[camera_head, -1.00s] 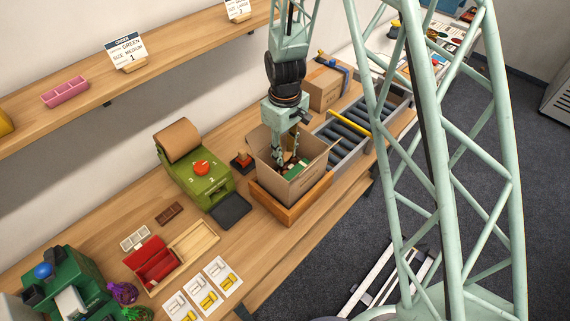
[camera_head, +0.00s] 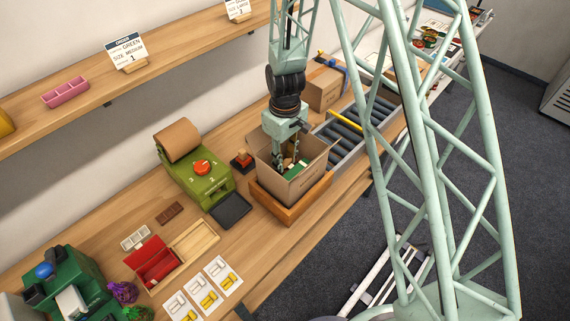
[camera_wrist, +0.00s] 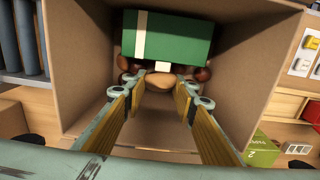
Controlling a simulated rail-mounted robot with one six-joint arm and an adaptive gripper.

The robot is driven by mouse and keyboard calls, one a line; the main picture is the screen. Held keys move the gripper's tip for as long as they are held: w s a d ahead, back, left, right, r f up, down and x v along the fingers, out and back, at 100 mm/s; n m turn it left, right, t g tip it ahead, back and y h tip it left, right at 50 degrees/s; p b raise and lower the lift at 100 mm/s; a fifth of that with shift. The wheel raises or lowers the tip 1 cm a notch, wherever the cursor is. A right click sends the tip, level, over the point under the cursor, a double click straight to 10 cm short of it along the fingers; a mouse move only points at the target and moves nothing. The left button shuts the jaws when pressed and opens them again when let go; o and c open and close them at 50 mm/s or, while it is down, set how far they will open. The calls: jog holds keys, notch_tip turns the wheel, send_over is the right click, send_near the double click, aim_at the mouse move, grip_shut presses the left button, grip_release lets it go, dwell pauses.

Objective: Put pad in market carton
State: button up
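The market carton (camera_head: 296,187) is an open brown cardboard box in an orange-brown wooden tray on the bench. In the wrist view its inner wall (camera_wrist: 84,75) surrounds my fingers. My gripper (camera_head: 288,165) points down inside it. In the wrist view my gripper (camera_wrist: 158,96) has its two fingers apart. A tan, rounded piece (camera_wrist: 164,80) lies just beyond the fingertips; it may be the pad, but I cannot tell for sure. A green box with a white stripe (camera_wrist: 180,38) lies behind it in the carton, with several dark brown chestnuts (camera_wrist: 126,65) around.
A green machine with a brown paper roll (camera_head: 177,140) and a red dial stands left of the carton, a dark plate (camera_head: 231,210) before it. A roller conveyor (camera_head: 345,140) runs behind the carton, with another carton (camera_head: 322,86) beside it. A red box (camera_head: 152,262) lies further left.

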aim_at(285, 158)
jog(key=shift+f, duration=1.25)
jog(key=shift+f, duration=0.15)
jog(key=o, duration=0.6)
jog(key=shift+r, duration=0.25)
jog(key=shift+r+b, duration=0.4)
jog(key=shift+r, duration=5.55)
